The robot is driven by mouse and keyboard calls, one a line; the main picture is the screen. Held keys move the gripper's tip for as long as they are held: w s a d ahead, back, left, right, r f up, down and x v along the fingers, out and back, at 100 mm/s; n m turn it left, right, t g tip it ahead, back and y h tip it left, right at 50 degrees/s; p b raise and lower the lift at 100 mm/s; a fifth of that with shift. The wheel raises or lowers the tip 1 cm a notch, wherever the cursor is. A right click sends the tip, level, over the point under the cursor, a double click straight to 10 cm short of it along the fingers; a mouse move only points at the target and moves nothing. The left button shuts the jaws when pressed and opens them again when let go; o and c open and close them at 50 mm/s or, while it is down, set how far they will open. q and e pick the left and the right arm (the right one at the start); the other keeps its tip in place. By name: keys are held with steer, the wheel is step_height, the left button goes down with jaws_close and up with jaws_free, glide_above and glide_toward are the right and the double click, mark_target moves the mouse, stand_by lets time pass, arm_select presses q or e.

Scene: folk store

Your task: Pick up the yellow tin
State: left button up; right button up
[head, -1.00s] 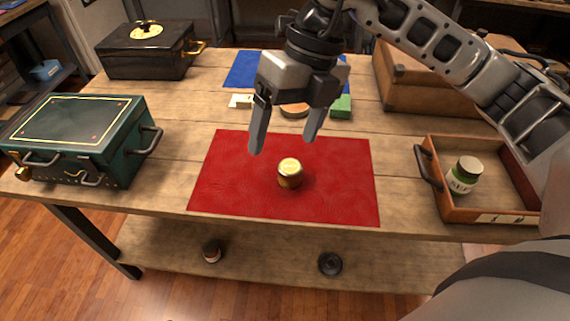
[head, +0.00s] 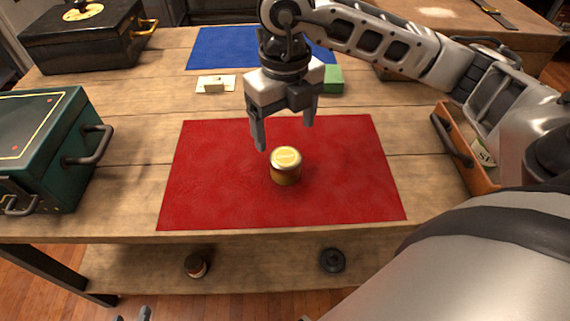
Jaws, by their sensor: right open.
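The yellow tin (head: 285,166), a small round tin with a pale yellow lid, stands upright on the red mat (head: 340,205). My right gripper (head: 284,136) is open and empty. It points down over the mat, just behind and above the tin, and its fingers are apart from the tin. At the bottom left edge only small tips of my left gripper (head: 133,314) show, and its jaws cannot be made out.
A green metal box (head: 35,150) stands at left, a black case (head: 85,40) behind it. A blue mat (head: 220,48), a small card (head: 216,84) and a green block (head: 333,78) lie behind. An orange-brown tray (head: 462,150) is at right. The lower shelf holds a jar (head: 195,266) and a dark disc (head: 332,260).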

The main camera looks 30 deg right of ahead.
mark_target(285, 155)
step_height(285, 155, down, 8)
steer(key=shift+s+a+r, duration=0.1)
steer(key=shift+s+a, duration=0.05)
stand_by(0.3)
steer(key=c, duration=1.1)
